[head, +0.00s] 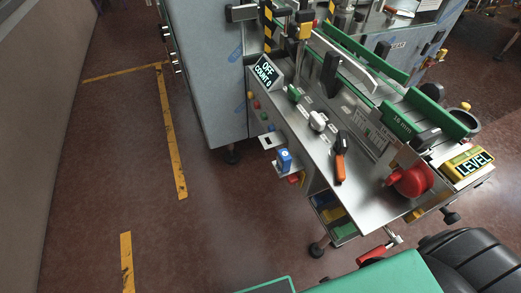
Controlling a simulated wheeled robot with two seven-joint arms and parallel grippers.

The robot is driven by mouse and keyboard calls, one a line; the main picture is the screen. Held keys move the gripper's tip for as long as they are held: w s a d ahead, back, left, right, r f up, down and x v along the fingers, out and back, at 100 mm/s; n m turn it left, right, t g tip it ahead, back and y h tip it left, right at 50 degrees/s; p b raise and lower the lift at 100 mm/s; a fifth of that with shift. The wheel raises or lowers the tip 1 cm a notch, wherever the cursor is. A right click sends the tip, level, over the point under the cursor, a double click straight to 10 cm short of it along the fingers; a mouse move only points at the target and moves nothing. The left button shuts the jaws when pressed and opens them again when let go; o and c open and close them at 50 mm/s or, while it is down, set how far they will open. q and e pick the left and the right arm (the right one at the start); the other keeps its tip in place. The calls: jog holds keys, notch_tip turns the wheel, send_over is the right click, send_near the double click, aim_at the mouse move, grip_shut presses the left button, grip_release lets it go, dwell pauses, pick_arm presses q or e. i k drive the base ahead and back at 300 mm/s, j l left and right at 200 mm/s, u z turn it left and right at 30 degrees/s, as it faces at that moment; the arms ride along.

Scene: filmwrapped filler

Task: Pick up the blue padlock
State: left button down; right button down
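The blue padlock (284,159) hangs at the front side of the steel filling machine (330,185), below the front edge of its top. A white mark shows on its face. Red and yellow pieces (295,178) sit just below and to the right of it. I cannot tell what its shackle passes through. Neither of my grippers shows in the head view.
On the machine's top are an orange-handled lever (340,158), a red knob (410,180) and green guide rails (400,117). A black ribbed object (470,260) and a green surface (385,275) lie at bottom right. The floor (215,220) left of the machine is clear.

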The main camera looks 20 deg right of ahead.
aim_at(284, 158)
jog(key=z, duration=0.75)
